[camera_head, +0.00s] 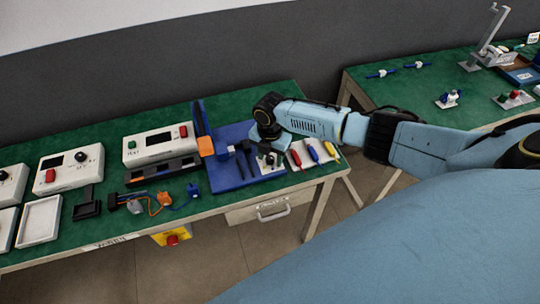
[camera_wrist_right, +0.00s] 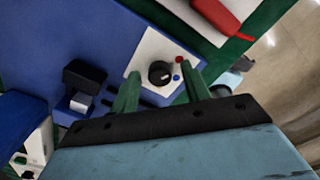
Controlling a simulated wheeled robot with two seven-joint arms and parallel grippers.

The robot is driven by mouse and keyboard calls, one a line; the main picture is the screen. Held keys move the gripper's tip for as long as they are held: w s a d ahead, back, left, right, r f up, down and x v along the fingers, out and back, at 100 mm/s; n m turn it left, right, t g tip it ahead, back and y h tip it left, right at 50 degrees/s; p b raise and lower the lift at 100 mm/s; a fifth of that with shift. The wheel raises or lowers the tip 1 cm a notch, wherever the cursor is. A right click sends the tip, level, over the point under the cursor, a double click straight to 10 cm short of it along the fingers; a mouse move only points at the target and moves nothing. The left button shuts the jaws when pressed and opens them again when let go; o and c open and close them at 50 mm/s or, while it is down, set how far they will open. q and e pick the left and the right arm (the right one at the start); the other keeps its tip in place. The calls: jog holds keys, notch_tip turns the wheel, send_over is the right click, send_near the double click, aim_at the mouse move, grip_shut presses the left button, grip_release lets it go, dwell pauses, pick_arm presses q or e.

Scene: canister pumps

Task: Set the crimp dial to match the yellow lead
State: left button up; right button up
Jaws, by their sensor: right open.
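The crimp dial (camera_wrist_right: 160,73) is a black knob on a white plate with a red dot and a blue dot beside it. Its pointer direction is too small to read, and I see no yellow dot. The white dial plate (camera_head: 270,168) lies on the right of the blue fixture, partly under my right gripper. My right gripper (camera_wrist_right: 162,72) is open, its green fingers on either side of the dial in the wrist view; I cannot tell whether they touch it. The yellow lead (camera_head: 331,150) lies at the right of a white card, beside blue (camera_head: 313,154) and red (camera_head: 296,157) leads.
The blue fixture (camera_head: 226,178) has an upright blue wall and an orange block (camera_head: 206,146) at its left. White instrument boxes (camera_head: 157,145) and loose connectors (camera_head: 160,203) stand further left on the green table. A second green table (camera_head: 400,97) is at the right.

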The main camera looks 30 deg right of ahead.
jog(key=c, duration=1)
